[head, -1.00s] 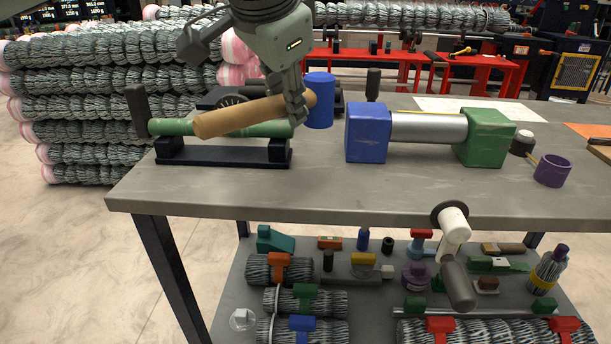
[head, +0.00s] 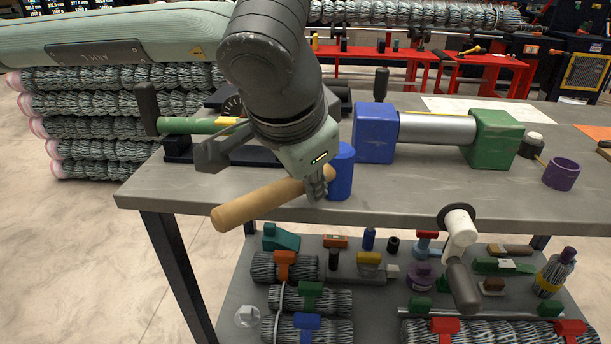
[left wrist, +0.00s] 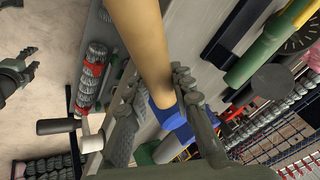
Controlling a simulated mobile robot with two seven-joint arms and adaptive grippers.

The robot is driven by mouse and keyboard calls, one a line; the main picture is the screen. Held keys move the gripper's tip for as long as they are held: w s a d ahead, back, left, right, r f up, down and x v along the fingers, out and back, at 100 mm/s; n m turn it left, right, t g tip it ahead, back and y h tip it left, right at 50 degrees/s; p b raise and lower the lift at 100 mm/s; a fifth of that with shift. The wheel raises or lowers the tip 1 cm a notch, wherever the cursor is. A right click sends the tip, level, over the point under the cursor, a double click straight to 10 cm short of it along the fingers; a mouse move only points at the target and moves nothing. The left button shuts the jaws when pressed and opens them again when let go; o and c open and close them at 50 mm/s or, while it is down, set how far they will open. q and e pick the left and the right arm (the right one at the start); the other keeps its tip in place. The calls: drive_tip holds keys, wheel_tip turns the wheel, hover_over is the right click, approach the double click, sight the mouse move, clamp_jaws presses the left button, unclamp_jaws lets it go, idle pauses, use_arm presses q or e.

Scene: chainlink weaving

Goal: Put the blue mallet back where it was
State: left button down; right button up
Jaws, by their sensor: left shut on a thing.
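The blue mallet has a blue cylindrical head (head: 342,173) and a tan wooden handle (head: 258,206). My left gripper (head: 318,187) is shut on the handle close to the head. The mallet is tilted, with its handle end out past the table's front edge and its head over the front of the tabletop. In the left wrist view the handle (left wrist: 140,40) runs down from the top to the partly hidden blue head (left wrist: 165,112). My right gripper (left wrist: 30,64) shows at the far left of the left wrist view, empty, its fingers looking apart.
The grey table (head: 420,195) carries a vise-like tool with a blue block (head: 375,135) and green block (head: 492,140), right of the mallet. A green roller (head: 195,126) on a black stand is behind my arm. A purple cup (head: 561,173) stands right. The shelf below is crowded.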

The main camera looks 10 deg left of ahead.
use_arm(q)
drive_tip(key=c, duration=1.3)
unclamp_jaws()
drive_tip(key=v, duration=1.2)
